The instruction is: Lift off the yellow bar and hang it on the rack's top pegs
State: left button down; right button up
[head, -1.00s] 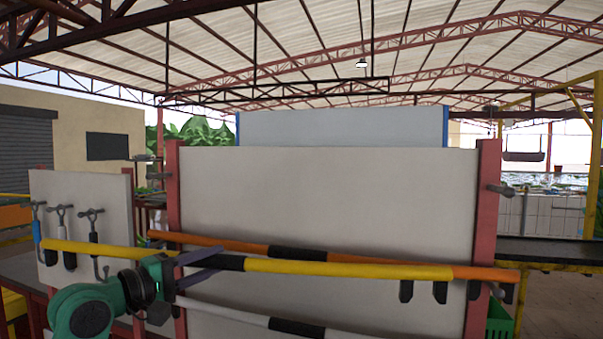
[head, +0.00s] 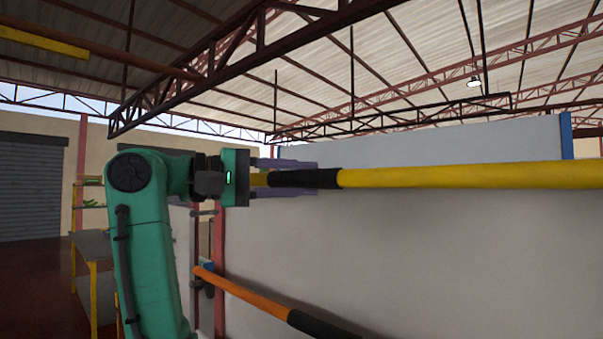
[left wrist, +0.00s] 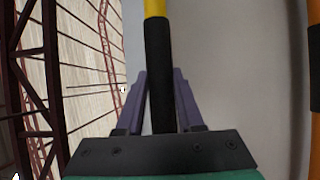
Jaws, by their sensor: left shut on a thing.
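The yellow bar (head: 470,175) with a black band runs nearly level across the right of the head view; its right end is out of frame. My left gripper (head: 312,179) is shut on the yellow bar at the black band. The left wrist view shows the band (left wrist: 158,60) between its purple fingers. The rack's pale panel (head: 420,260) stands behind and below the bar, with a red post (head: 219,250) at its left. A grey peg (head: 204,212) shows by this post, below the gripper's level. The right-hand pegs are out of view. My right gripper is not in view.
An orange bar (head: 240,289) with a black band lies lower on the rack, slanting down to the right. It also shows at the right edge of the left wrist view (left wrist: 314,30). A shelf (head: 95,265) stands at the left. Space above the panel is open.

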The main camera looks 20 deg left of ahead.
pick_arm(q)
jog(key=w+d+f, duration=0.1)
jog(key=w+d+f+b, duration=0.1)
jog(key=w+f, duration=0.1)
jog(key=w+f+b, duration=0.1)
jog(key=shift+w+d+f, duration=0.35)
jog(key=shift+w+d, duration=0.05)
jog(key=shift+f, duration=0.1)
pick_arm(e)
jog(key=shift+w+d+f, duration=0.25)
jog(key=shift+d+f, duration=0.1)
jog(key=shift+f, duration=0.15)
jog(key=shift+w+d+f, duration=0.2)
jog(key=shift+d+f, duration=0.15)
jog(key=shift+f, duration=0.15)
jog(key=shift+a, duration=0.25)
pick_arm(q)
jog(key=shift+f+b, duration=0.8)
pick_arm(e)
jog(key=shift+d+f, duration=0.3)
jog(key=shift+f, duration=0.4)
pick_arm(q)
jog(key=c, duration=0.5)
grip_release()
jog(key=shift+o, duration=0.2)
jog(key=shift+s, duration=0.1)
